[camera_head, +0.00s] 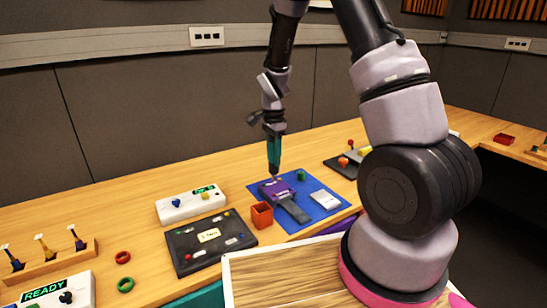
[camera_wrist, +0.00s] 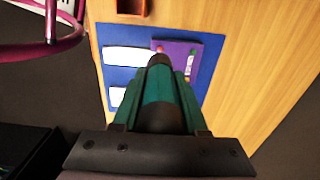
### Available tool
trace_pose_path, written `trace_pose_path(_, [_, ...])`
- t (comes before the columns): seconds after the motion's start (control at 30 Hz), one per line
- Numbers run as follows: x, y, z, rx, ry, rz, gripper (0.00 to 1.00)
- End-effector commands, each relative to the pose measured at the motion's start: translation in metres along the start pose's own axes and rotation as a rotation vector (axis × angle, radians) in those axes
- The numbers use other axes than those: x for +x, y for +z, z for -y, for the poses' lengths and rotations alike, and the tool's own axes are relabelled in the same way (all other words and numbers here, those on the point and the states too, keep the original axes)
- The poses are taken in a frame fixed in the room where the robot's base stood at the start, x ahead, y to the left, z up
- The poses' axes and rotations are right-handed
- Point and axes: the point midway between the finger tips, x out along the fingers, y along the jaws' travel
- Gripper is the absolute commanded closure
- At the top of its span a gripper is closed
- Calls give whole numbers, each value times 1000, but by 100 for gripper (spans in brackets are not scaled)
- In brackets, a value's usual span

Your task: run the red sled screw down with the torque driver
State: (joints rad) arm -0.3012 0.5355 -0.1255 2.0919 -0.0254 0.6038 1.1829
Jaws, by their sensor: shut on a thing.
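My gripper (camera_head: 273,128) is shut on the torque driver, a teal tool (camera_head: 274,150) with a dark tip pointing down. In the wrist view the driver (camera_wrist: 158,100) runs up the middle, away from the jaws. Its tip is above or close to a purple unit (camera_head: 270,188) on the blue mat (camera_head: 318,186). In the wrist view a small red spot, perhaps the red screw (camera_wrist: 160,47), shows on the purple unit (camera_wrist: 173,46) just beyond the tip. I cannot tell whether the tip touches it. A grey strip (camera_head: 294,210) extends from the purple unit.
An orange open box (camera_head: 262,215) stands left of the mat's near part. A white block (camera_head: 326,200) and green cylinder (camera_head: 301,175) are on the mat. A black panel (camera_head: 190,250), a white READY box (camera_head: 55,292) and a tool rack (camera_head: 60,262) lie left. A joystick panel (camera_head: 341,167) is right.

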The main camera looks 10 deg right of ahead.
Motion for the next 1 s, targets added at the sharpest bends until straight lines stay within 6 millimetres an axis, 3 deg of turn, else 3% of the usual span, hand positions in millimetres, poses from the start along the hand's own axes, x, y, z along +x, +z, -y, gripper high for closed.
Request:
trace_pose_path(0.6, [48, 0, 0, 1, 1, 0, 100])
trace_pose_path(1.0, [56, 0, 0, 0, -1, 0, 100])
